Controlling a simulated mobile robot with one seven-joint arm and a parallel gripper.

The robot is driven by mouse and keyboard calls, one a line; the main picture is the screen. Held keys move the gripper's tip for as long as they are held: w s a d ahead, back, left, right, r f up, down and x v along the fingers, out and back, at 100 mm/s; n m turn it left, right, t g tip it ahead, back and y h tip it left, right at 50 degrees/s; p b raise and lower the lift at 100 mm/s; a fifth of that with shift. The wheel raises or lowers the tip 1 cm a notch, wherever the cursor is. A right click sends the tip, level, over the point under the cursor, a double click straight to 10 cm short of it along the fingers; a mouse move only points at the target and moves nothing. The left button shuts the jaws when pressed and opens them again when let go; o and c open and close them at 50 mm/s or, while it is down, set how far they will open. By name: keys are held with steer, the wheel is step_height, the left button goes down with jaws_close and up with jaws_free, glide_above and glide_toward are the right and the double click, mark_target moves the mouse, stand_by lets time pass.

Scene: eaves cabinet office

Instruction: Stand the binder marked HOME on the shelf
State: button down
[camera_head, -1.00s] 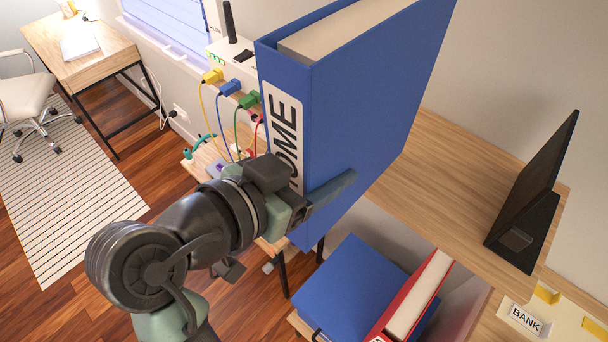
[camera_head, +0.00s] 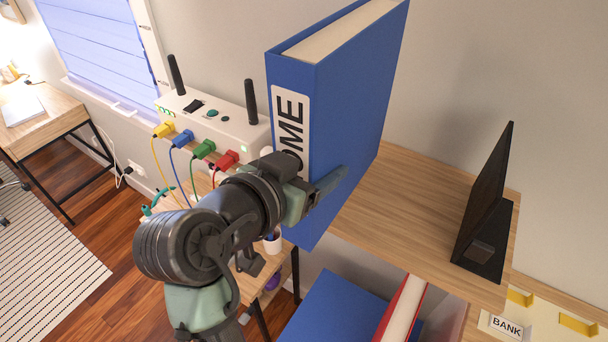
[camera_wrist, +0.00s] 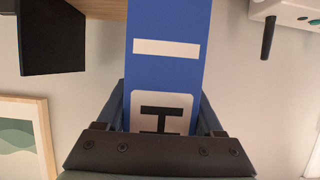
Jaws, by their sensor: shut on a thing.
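The blue binder (camera_head: 352,120) has a white spine label of which "OME" shows in the head view; the wrist view shows the letter H on its label (camera_wrist: 160,113). My gripper (camera_head: 318,190) is shut on the binder at its spine, with one finger along the visible side. The binder is held roughly upright at the left end of the wooden shelf (camera_head: 410,225). Its lower corner shows lower in the picture than the shelf top; I cannot tell whether they touch. A black bookend (camera_head: 485,215) stands on the shelf's right part; it also shows in the wrist view (camera_wrist: 52,38).
Bare shelf lies between binder and bookend. Below are a blue binder (camera_head: 335,310) lying flat and a red one (camera_head: 402,308). A white router (camera_head: 210,120) with coloured cables is at left. A BANK label (camera_head: 507,327) is on a lower surface at right.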

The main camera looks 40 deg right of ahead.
steer(key=r+b+x, duration=0.1)
steer(key=b+x, duration=0.1)
steer(key=x, duration=0.6)
steer(key=shift+w+d, duration=0.25)
steer(key=shift+d, duration=0.1)
stand_by(0.4)
steer(key=shift+c, duration=0.6)
jaws_free()
steer(key=shift+o, duration=0.6)
steer(key=b+v, duration=0.5)
steer(key=v, duration=0.8)
steer(key=shift+s, duration=0.15)
